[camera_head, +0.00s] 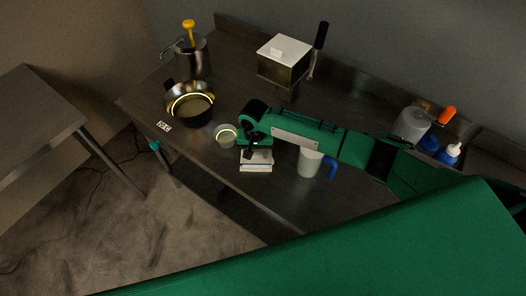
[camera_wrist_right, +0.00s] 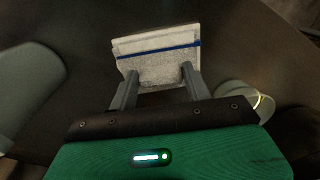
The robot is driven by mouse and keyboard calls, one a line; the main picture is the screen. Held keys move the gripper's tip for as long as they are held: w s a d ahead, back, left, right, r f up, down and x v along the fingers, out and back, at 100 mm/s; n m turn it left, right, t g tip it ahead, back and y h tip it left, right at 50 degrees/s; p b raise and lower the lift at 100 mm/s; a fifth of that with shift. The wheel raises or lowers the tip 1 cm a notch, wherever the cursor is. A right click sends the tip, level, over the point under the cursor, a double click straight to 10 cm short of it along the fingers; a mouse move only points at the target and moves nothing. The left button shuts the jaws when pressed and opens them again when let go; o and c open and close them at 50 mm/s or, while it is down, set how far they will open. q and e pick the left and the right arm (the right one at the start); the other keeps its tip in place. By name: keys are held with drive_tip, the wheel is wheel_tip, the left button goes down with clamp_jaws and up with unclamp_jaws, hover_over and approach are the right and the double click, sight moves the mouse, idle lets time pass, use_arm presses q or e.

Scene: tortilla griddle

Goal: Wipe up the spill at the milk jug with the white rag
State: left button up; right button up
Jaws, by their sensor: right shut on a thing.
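The white rag (camera_head: 256,165) is a folded pale cloth near the table's front edge. In the right wrist view the rag (camera_wrist_right: 158,60) shows a blue stripe, and its near edge is between my fingertips. My right gripper (camera_wrist_right: 155,76) is shut on it. In the head view my right gripper (camera_head: 253,148) is just behind the rag. The milk jug (camera_head: 310,163), pale with a blue handle, stands to the right of the rag, under my right arm. I cannot make out a spill; my arm and the rag may hide it. My left gripper is not in view.
A small bowl (camera_head: 226,134) stands just left of my right gripper. A larger metal bowl (camera_head: 190,106) and a pot (camera_head: 193,58) are farther left. A boxy press (camera_head: 284,62) stands at the back. Bottles (camera_head: 447,154) are at the right. The table (camera_head: 235,88) is bare behind the small bowl.

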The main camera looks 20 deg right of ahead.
drive_tip(key=shift+a+f, duration=0.15)
drive_tip(key=shift+a, duration=0.5)
drive_tip(key=shift+d, duration=0.1)
drive_tip(key=shift+d+f, duration=0.15)
drive_tip(key=o, duration=0.7)
drive_tip(key=shift+d, duration=0.1)
drive_tip(key=shift+w+r+p, duration=0.1)
drive_tip(key=shift+r+p, duration=0.45)
drive_tip(key=shift+p, duration=0.4)
